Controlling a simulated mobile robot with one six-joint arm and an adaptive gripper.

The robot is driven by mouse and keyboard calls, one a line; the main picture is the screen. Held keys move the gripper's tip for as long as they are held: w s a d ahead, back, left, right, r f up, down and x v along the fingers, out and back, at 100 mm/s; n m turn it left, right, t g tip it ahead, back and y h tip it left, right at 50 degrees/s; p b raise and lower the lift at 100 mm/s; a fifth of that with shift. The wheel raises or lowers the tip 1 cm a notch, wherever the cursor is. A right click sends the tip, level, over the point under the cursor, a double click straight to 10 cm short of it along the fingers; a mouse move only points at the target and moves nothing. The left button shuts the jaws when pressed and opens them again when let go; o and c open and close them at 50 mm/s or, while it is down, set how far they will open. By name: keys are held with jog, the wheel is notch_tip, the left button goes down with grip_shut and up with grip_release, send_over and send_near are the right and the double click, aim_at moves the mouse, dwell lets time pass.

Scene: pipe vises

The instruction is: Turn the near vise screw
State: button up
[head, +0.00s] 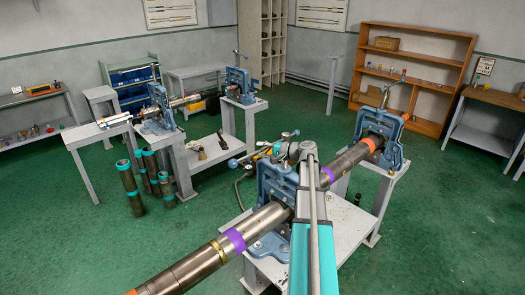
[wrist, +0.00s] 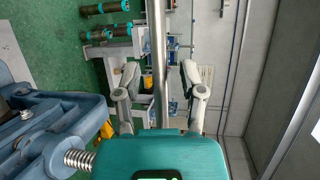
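The near vise (head: 272,182) is blue and bolted to a grey bench, with a long pipe (head: 235,240) running through it. A slanted handle bar (head: 248,155) with blue ends crosses at its top, and part of it is hidden by my arm. My gripper (head: 290,150) is at the top of this vise, its fingers hard to make out in the head view. In the wrist view my gripper's fingers (wrist: 161,88) are apart, with a grey metal bar (wrist: 158,45) between them and gaps seen on both sides. The threaded vise screw (wrist: 78,158) shows at the lower left.
A second blue vise (head: 380,135) holds the pipe further along at the right. Two more vises (head: 158,112) (head: 238,85) stand on benches behind, with upright pipes (head: 130,185) on the floor nearby. Green floor is clear at the right and lower left.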

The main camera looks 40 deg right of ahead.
grip_shut()
jog(key=shift+d, duration=0.15)
